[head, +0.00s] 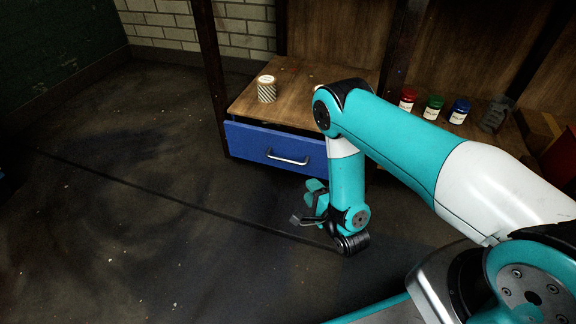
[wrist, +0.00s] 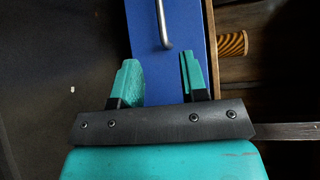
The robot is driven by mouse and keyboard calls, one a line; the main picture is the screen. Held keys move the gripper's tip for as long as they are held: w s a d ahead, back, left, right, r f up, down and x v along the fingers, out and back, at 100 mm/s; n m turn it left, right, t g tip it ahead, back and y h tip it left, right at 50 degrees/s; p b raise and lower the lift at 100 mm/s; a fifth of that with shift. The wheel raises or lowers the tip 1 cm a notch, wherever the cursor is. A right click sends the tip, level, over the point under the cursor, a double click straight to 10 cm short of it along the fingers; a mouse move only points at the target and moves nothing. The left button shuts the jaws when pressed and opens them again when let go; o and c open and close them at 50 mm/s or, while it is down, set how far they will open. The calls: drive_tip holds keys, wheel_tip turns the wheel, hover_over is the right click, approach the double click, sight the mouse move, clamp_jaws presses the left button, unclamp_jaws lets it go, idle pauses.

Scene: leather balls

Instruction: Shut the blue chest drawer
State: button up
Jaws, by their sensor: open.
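The blue chest drawer (head: 250,143) is under the wooden chest top in the head view. A dark gap shows along its upper edge, and its front seems to stand out a little; how far is hard to tell. Its silver bar handle (head: 288,160) is on the front. In the wrist view the blue front (wrist: 192,28) and the handle (wrist: 163,25) lie beyond the fingertips. My gripper (head: 308,204) is low in front of the drawer, near its right end. In the wrist view its two teal fingers (wrist: 157,62) are apart with nothing between them, not touching the handle.
A striped pot (head: 267,89) stands on the wooden chest top (head: 245,104). Red (head: 407,99), green (head: 433,107) and blue (head: 459,111) jars stand on the right. My arm hides part of the chest. The dark floor at left is clear.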

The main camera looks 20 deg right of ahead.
sight(288, 162)
drive_tip(key=shift+b+x, duration=3.45)
drive_tip(key=shift+x, duration=4.25)
